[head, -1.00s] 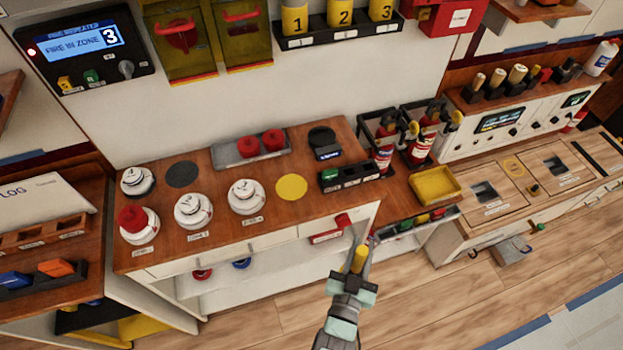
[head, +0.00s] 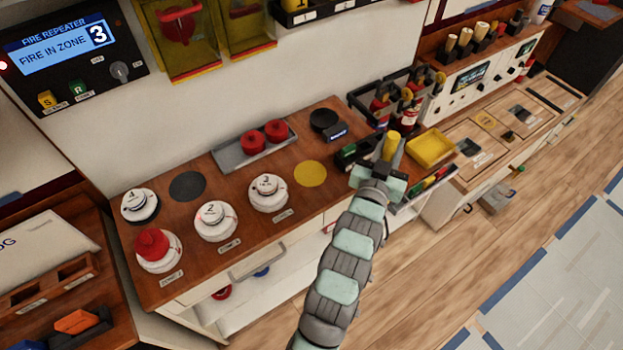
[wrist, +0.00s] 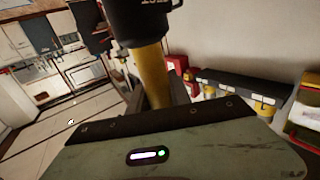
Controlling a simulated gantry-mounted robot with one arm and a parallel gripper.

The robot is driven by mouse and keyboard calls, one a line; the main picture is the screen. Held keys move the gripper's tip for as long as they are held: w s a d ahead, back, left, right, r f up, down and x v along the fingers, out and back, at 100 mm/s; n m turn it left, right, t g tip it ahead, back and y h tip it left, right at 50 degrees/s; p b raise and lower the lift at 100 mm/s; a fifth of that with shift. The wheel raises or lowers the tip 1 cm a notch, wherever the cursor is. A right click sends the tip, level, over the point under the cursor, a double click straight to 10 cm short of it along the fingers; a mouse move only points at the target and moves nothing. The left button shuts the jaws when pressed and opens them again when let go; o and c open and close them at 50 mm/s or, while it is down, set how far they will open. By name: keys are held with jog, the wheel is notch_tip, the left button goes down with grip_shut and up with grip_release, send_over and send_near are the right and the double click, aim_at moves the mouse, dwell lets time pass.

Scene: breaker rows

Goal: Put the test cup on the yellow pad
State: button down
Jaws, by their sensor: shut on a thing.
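My gripper (head: 391,160) is shut on the yellow handle of the test cup. In the head view only the handle (head: 392,145) shows clearly, and the cup's dark body cannot be made out. In the wrist view the black cup body (wrist: 145,18) with white lettering is at the top edge, partly cut off, with its yellow handle (wrist: 150,75) between the fingers. The yellow pad (head: 310,173) is a flat, empty disc on the wooden bench top, left of my gripper in the head view.
White detectors (head: 215,220) stand left of the pad; one bears a red cap (head: 152,243). A grey tray (head: 228,157) with two red pieces and a black round item (head: 325,122) are behind. Extinguishers (head: 405,110) and a yellow bin (head: 430,148) are near my gripper.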

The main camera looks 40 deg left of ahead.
jog(key=s+a+r+n+g+y+b, duration=0.1)
jog(key=s+a+r+y+b, duration=0.1)
jog(key=a+r, duration=0.75)
jog(key=s+a+r+n+g+y+b, duration=0.1)
jog(key=s+a+r+b, duration=0.2)
jog(key=a+r, duration=0.6)
notch_tip(320, 180, down, 20)
jog(key=p, duration=0.4)
jog(key=shift+w+a+f, duration=0.2)
jog(key=shift+a, duration=0.25)
jog(key=shift+f, duration=0.1)
jog(key=c, duration=1.2)
grip_release()
jog(key=shift+f, duration=0.1)
